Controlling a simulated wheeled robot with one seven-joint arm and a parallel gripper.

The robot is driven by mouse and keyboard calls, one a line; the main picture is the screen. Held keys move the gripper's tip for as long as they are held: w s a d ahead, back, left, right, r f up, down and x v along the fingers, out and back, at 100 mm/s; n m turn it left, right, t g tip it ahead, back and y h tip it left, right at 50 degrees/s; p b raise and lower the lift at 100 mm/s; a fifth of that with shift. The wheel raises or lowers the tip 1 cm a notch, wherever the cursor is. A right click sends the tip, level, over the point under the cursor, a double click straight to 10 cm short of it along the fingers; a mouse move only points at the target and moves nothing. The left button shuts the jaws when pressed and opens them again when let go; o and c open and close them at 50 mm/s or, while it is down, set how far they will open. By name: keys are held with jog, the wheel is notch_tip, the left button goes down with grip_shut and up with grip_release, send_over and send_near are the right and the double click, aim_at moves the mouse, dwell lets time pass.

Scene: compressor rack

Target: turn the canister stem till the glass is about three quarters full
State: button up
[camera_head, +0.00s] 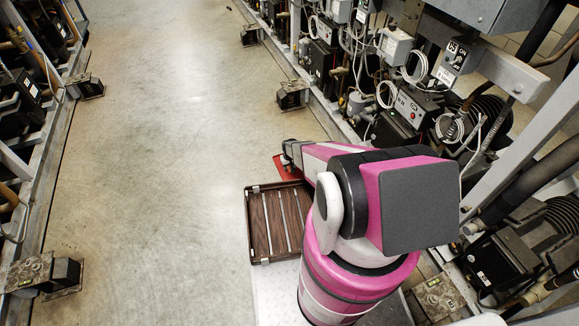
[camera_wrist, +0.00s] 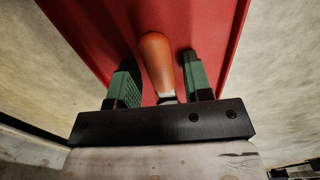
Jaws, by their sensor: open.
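In the wrist view my gripper (camera_wrist: 159,68) is open, its two green-padded fingers apart. An orange-brown rounded handle (camera_wrist: 157,62) lies between them, with a gap visible on each side; a short metallic neck shows at its base. I cannot tell whether this handle is the canister stem. A red, flat-looking surface (camera_wrist: 90,25) fills the view behind the fingers, and a red patch (camera_head: 284,168) also shows beside my arm's end in the head view. My arm largely hides my gripper there. I cannot make out a glass or its fill level in either view.
A brown slatted tray (camera_head: 259,222) with a raised rim lies beside my arm. Compressor racks with hoses and cables (camera_head: 405,100) line the right side, and another rack (camera_head: 30,95) lines the left. The concrete aisle (camera_head: 165,150) between them is clear.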

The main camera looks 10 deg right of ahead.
grip_shut()
jog(key=shift+r, duration=3.55)
